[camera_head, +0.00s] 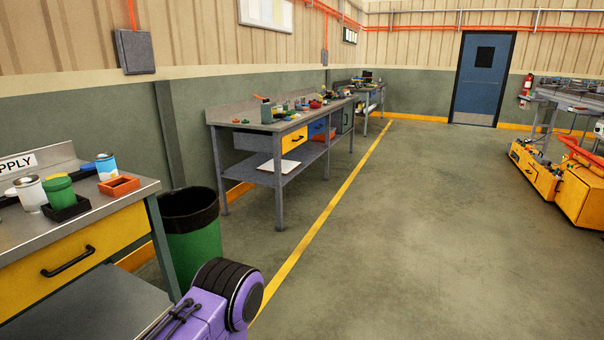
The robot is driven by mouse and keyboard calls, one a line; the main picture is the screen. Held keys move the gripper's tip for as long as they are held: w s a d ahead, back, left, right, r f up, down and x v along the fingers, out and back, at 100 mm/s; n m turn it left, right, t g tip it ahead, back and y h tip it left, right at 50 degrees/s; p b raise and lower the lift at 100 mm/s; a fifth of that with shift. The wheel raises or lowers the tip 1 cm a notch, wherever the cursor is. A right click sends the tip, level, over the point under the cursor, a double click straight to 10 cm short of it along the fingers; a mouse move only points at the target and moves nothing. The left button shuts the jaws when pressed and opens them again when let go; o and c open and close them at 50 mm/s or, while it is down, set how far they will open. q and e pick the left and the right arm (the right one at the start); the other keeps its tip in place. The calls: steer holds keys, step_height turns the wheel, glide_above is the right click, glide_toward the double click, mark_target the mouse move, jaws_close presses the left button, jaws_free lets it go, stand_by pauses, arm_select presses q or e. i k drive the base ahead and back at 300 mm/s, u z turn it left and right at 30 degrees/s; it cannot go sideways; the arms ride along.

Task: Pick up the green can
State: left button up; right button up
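The green can (60,190) is on the metal workbench (110,208) at the left edge of the view. It stands at a small black tray (68,209), whose wall hides its lower part. A white can (31,194) stands just left of it. A blue and white can (106,167) stands farther back to the right. Neither of my grippers is in view.
An orange tray (119,187) lies near the bench's right end. A green trash bin (193,245) stands beside the bench. A second workbench (268,125) is along the wall. Orange machinery (580,195) is at far right. The middle floor is clear.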

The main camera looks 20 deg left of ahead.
mark_target(60, 198)
steer(key=u, duration=0.25)
steer(key=i, duration=1.4)
steer(key=u, duration=1.45)
steer(key=i, duration=1)
steer(key=u, duration=0.85)
